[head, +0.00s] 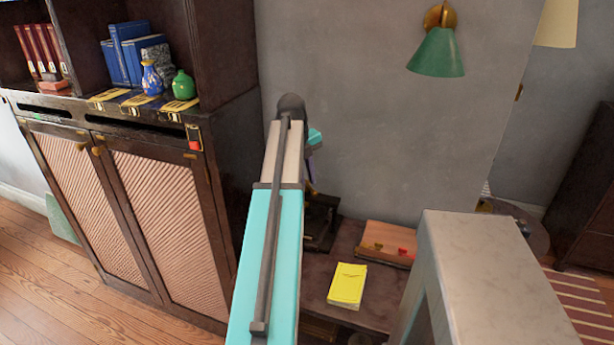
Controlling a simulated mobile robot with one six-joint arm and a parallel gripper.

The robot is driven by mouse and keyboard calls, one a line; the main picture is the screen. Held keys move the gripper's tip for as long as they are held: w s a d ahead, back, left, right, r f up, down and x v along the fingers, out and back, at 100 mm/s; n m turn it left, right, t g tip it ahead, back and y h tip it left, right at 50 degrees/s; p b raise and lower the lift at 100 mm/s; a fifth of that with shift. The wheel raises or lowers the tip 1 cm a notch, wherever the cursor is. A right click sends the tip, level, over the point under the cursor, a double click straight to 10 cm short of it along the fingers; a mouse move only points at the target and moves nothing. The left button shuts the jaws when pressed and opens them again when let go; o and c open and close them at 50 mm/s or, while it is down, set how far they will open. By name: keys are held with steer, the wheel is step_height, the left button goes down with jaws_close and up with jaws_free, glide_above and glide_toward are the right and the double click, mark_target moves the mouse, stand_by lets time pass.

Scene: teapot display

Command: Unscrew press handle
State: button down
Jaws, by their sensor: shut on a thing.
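A dark press (321,220) stands on the brown table (345,243), partly hidden behind my arm. Its handle cannot be made out. My arm, teal and pale grey, rises through the middle of the head view and bends down beyond its dark elbow. Only a small teal part of the far link shows, just right of the arm and above the press. A thin purple-dark piece shows below it, too small to identify. My gripper is hidden behind the arm, so its jaws and what is between them do not show.
A yellow booklet (347,286) and a wooden box (387,244) with small red pieces are on the table. A dark cabinet (163,215) with books and vases stands left. A green wall lamp (437,53) hangs above. A grey block-like shape (475,265) fills the lower right.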

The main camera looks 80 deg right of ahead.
steer(key=shift+s+a, duration=0.2)
steer(key=shift+s, duration=0.15)
stand_by(0.4)
steer(key=c, duration=1.6)
jaws_free()
steer(key=shift+w, duration=0.1)
steer(key=shift+r, duration=0.15)
steer(key=shift+w+r, duration=0.2)
steer(key=shift+r, duration=0.25)
steer(key=r, duration=0.4)
steer(key=w+a+r+b, duration=0.1)
steer(key=r, duration=0.7)
steer(key=shift+w+a+r, duration=0.2)
steer(key=shift+w+a, duration=0.1)
steer(key=shift+a, duration=0.05)
